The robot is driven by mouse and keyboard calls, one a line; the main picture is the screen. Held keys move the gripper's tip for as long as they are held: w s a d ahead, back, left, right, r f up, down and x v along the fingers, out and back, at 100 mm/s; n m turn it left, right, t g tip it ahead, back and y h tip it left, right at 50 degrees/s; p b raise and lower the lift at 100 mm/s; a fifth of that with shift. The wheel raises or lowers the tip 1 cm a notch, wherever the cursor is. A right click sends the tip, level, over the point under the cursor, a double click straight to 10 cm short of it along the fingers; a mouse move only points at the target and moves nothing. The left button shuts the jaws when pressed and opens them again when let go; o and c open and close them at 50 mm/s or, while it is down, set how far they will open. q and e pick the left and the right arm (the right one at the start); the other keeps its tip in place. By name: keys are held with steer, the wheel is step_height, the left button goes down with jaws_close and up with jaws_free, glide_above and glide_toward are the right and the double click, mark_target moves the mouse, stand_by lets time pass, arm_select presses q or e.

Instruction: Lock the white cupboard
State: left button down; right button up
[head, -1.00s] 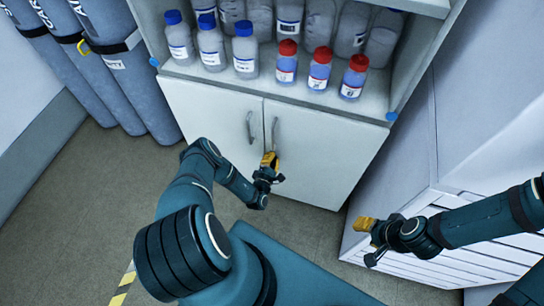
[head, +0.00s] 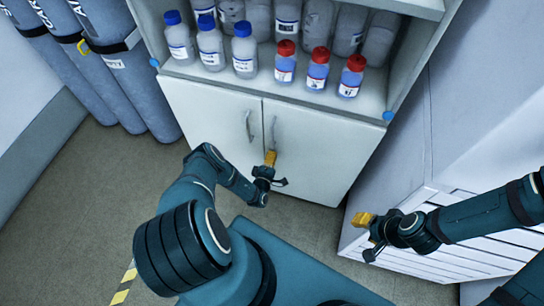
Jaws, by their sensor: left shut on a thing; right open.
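The white cupboard (head: 325,160) stands ahead with both lower doors closed. The left door has a handle (head: 249,126), and the right door has a handle (head: 274,128) beside it. My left gripper (head: 270,158) has its yellow fingertips against the right door, just below that door's handle. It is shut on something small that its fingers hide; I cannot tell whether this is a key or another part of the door. My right gripper (head: 362,219) is open and empty, to the right of the cupboard doors and well apart from them.
Bottles with blue caps (head: 243,52) and red caps (head: 318,70) stand on the open shelf above the doors. Gas cylinders (head: 135,90) stand at left. A white slatted unit (head: 420,262) is at right. Bare floor (head: 70,215) lies at left.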

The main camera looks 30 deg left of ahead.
arm_select(q)
steer(key=shift+w, duration=0.1)
steer(key=c, duration=1.1)
jaws_free()
steer(key=shift+o, duration=0.2)
